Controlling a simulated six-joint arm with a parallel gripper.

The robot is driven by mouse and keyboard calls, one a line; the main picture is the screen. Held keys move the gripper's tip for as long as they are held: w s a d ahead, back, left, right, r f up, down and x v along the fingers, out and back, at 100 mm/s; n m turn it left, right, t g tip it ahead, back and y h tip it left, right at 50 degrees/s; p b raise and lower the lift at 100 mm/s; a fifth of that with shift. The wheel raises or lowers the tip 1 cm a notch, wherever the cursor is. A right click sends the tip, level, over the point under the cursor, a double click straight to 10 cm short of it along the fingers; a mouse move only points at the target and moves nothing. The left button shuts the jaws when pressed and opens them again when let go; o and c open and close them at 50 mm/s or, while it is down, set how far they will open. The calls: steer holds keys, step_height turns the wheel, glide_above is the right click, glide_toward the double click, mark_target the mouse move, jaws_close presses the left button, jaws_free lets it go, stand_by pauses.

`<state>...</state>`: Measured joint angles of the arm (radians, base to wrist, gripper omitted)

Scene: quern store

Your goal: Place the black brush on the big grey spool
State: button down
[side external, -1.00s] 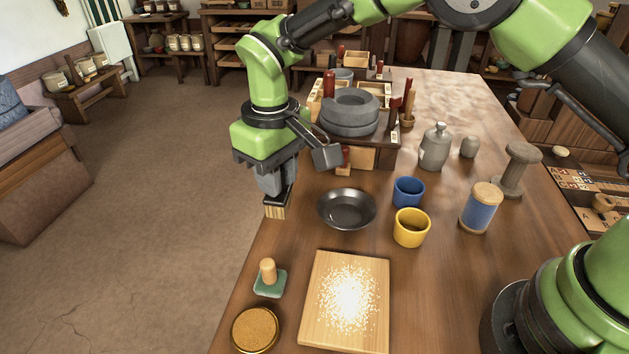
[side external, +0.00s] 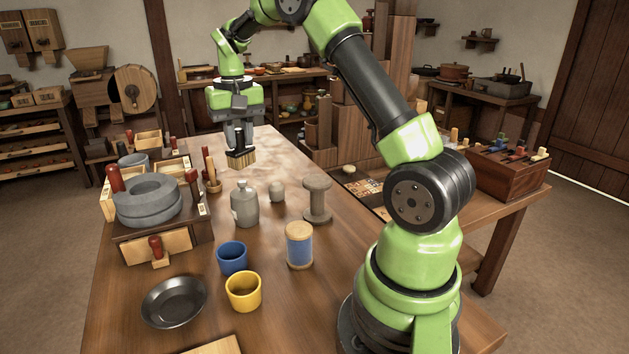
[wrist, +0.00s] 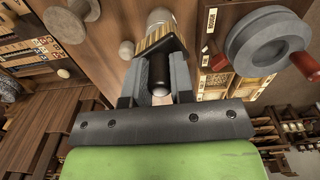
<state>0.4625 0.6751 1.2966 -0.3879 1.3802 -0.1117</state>
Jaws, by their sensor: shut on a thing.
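My gripper (side external: 240,146) is shut on the black brush (side external: 241,160), which hangs with its pale bristles down above the far part of the table. In the wrist view the brush's black handle (wrist: 160,68) lies between the grey fingers, bristles pointing away. The big grey spool (side external: 317,203) stands upright on the table, to the right of the brush and nearer the camera. Its top is bare. The spool (wrist: 72,22) also shows at the upper left of the wrist view. The brush is clear of the spool.
A grey bottle (side external: 244,206) and a small grey jar (side external: 277,191) stand left of the spool. A blue thread spool (side external: 299,247), blue cup (side external: 232,257), yellow cup (side external: 243,292) and dark pan (side external: 174,303) are nearer. A quern (side external: 148,203) stands at left.

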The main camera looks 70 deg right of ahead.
steer(key=s+d+r+m, duration=0.3)
steer(key=s+d+m, duration=0.3)
steer(key=s+d, duration=0.55)
glide_above(317, 180)
steer(key=shift+f, duration=4.9)
steer(key=shift+f, duration=0.1)
steer(key=c, duration=1)
jaws_free()
